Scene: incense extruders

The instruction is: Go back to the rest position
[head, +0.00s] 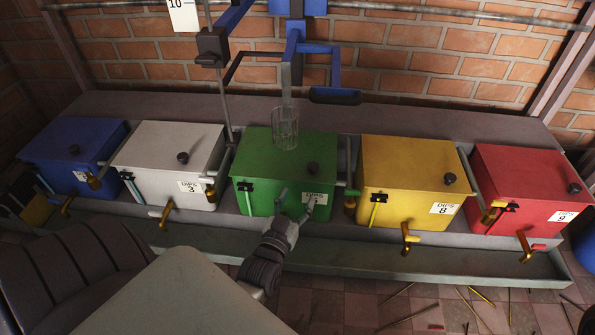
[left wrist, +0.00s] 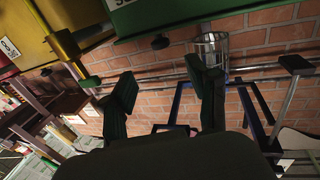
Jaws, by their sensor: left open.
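My left gripper (head: 296,200) is in front of the green box (head: 262,152), close to its label and front face. In the left wrist view its two fingers (left wrist: 163,75) stand well apart with nothing held between them. I do not see my right gripper.
A blue box (head: 72,148), a white box (head: 165,150), a yellow box (head: 405,165) and a red box (head: 520,180) stand in the row, with brass taps in front. A blue frame (head: 318,50) hangs behind. A trough (head: 400,260) runs along the front. Thin sticks (head: 480,296) lie on the floor.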

